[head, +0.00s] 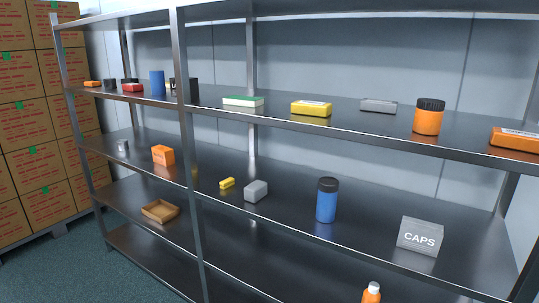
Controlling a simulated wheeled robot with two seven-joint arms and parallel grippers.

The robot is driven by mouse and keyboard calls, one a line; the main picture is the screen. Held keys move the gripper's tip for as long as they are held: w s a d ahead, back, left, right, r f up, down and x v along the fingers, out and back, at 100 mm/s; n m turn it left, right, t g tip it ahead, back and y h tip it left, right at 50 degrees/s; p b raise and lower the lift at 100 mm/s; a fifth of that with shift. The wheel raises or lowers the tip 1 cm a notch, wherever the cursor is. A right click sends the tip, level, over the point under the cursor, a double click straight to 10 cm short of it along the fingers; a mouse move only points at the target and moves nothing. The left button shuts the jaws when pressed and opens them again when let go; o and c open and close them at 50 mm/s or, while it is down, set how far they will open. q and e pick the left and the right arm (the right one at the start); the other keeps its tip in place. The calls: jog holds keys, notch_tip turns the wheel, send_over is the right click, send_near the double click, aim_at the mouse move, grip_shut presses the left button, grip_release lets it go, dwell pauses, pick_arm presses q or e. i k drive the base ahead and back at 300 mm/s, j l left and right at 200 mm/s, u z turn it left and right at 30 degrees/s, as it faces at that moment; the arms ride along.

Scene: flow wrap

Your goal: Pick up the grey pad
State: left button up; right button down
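A flat grey block (378,106) lies toward the back of the upper shelf, right of centre; it looks like the grey pad. A lighter, thicker grey block (256,191) sits on the middle shelf near its front edge; I cannot tell for sure which of the two is called the pad. Neither of my grippers is in the head view.
The metal rack has a post (186,150) at left centre. A yellow box (311,109) and an orange jar (428,117) flank the flat block. A blue bottle (327,202) and a CAPS box (420,236) stand below. Cartons (30,130) are stacked at left.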

aim_at(254, 192)
jog(key=i+j+z, duration=0.3)
jog(key=i+z, duration=0.2)
jog(key=i+j+z, duration=0.45)
